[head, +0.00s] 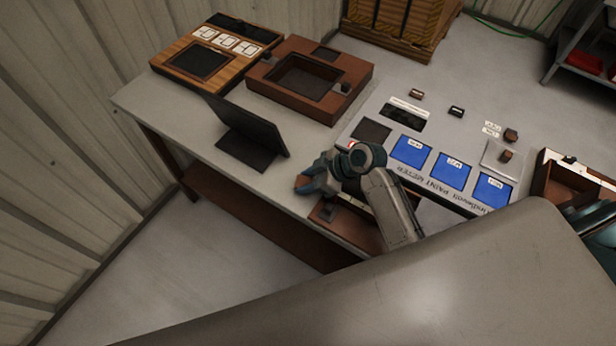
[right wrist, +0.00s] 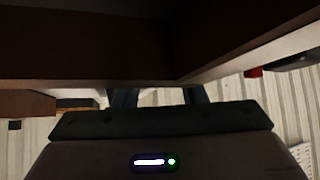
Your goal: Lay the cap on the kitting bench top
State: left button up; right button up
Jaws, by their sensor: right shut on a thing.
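The kitting bench top (head: 300,137) is a grey surface running across the middle of the head view. My right gripper (head: 308,184) is at the bench's front edge, to the right of the black tablet stand. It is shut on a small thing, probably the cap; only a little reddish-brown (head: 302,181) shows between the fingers. In the right wrist view the fingers (right wrist: 160,97) are mostly hidden behind the dark gripper body, and what they hold cannot be made out. I cannot tell whether it touches the bench.
A black tablet stand (head: 250,135) stands left of my gripper. A brown open box (head: 345,82) and a wooden case (head: 180,76) are behind it. A paint-meter panel (head: 396,181) with blue squares lies to the right. Bare bench shows around the stand.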

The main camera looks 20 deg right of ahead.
jog(key=shift+f, duration=0.2)
jog(key=shift+f, duration=0.1)
jog(key=o, duration=0.9)
jog(key=shift+o, duration=0.2)
jog(key=b+v, duration=0.2)
jog(key=v, duration=0.8)
jog(key=shift+d, duration=0.25)
jog(key=shift+s+d+r+b, duration=0.15)
jog(key=shift+s+d+r, duration=0.05)
jog(key=shift+r, duration=0.2)
jog(key=shift+s+d+r+b, duration=0.15)
jog(key=shift+d+r, duration=0.05)
jog(key=shift+r, duration=0.2)
